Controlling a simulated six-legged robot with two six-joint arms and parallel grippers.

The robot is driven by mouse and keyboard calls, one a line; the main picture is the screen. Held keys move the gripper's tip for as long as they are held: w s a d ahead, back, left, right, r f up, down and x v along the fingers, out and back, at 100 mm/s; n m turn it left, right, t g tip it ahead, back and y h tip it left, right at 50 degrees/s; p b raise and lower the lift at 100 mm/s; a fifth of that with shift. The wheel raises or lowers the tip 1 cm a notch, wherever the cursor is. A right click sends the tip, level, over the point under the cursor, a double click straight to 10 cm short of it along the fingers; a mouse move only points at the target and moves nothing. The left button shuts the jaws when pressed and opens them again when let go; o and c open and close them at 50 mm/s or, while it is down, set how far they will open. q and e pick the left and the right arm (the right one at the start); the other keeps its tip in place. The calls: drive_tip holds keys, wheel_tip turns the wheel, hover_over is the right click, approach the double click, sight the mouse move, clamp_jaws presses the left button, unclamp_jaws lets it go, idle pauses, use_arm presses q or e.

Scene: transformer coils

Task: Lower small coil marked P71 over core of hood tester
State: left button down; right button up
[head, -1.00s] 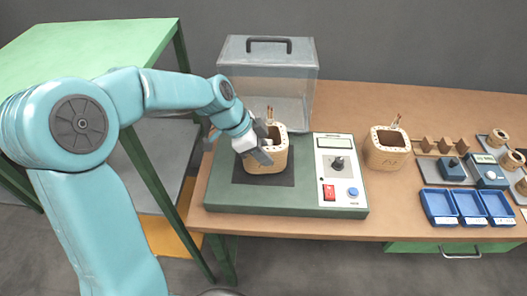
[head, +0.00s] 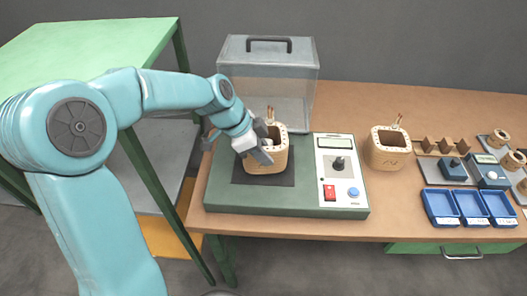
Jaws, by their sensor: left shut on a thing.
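The hood tester (head: 222,193) is a green flat box with a dark square pad and a grey control panel. A tan coil (head: 268,163) with upright brown leads is at the pad, upright. I cannot read a P71 mark on it. My left gripper (head: 264,146) reaches in from the left and is shut on the coil at its upper rim. The core is mostly hidden by the coil and gripper; a pale piece shows in the coil's opening. I cannot tell whether the coil's bottom touches the pad. My right gripper is not in view.
A clear hood (head: 267,75) with a dark handle stands behind the tester. A second tan coil (head: 387,150) stands to the right of the panel (head: 340,168). Blue trays (head: 440,208), small instruments and smaller coils lie further right. A green table (head: 90,50) is at the left.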

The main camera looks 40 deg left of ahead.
use_arm(q)
drive_tip(key=shift+f, duration=0.1)
drive_tip(key=c, duration=0.8)
unclamp_jaws()
drive_tip(key=shift+s, duration=0.1)
drive_tip(key=shift+c, duration=0.2)
drive_tip(key=shift+c, duration=1.2)
